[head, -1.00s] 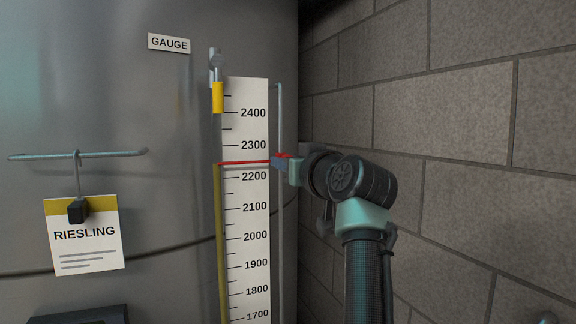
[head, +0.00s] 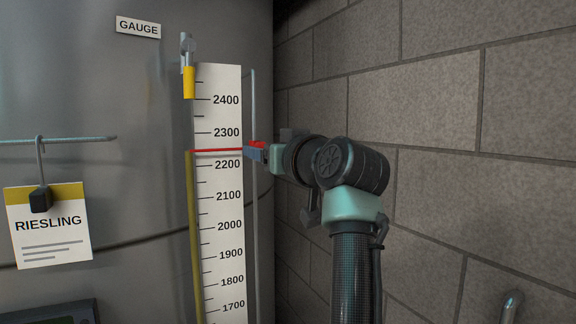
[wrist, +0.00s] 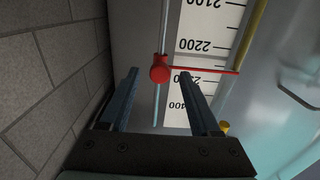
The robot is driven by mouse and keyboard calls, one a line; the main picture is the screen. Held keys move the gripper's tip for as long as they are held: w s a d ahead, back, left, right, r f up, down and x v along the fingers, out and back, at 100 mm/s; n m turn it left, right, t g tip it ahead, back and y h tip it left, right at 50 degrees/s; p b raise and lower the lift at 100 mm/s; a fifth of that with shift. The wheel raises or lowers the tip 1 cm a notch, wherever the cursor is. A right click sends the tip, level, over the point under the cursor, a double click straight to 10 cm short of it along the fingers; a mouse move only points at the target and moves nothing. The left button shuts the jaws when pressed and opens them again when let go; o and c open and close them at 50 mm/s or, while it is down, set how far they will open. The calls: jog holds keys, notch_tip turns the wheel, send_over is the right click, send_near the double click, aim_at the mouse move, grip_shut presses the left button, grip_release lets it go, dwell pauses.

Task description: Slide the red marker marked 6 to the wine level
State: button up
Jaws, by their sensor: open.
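The red marker (head: 218,151) has a thin pointer lying across the white scale (head: 232,112) between 2200 and 2300. Its round red knob (wrist: 160,73) sits on the thin rod beside the scale. No number is readable on it. The yellow wine column (head: 195,235) runs up the scale's left edge, and its top is about level with the pointer. My gripper (wrist: 158,88) is open, with one finger on each side of the knob and gaps showing. In the head view my gripper (head: 257,153) is at the rod, partly hiding the knob.
A yellow-handled fitting (head: 189,82) is above the column. A RIESLING card (head: 50,238) hangs from a rail (head: 85,139) on the steel tank at the left. A block wall (head: 420,100) stands close on the right, beside my arm.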

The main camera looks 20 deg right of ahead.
jog(key=s+b, duration=0.4)
jog(key=s, duration=0.6)
jog(key=shift+d, duration=0.15)
jog(key=shift+w, duration=0.1)
